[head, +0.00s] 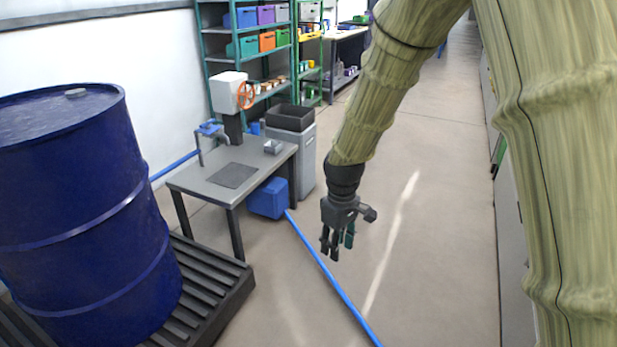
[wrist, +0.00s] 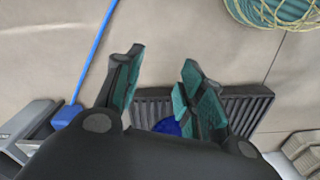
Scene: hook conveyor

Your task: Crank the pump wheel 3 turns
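The pump wheel (head: 245,95) is a small orange spoked wheel on the side of a white pump box (head: 226,92), which stands on a dark post at the back of a grey workbench (head: 197,183). My gripper (head: 336,246) hangs fingers down over open floor, to the right of the bench and well apart from the wheel. In the wrist view my gripper (wrist: 160,85) has its teal-padded fingers spread with nothing between them. The wheel does not show in the wrist view.
A blue drum (head: 75,220) stands on a black slatted pallet (head: 225,295) at the left. A blue hose (head: 325,272) crosses the floor. A grey bin (head: 306,160) and blue container (head: 268,198) are by the bench. Shelves (head: 250,58) stand behind. Floor at the right is clear.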

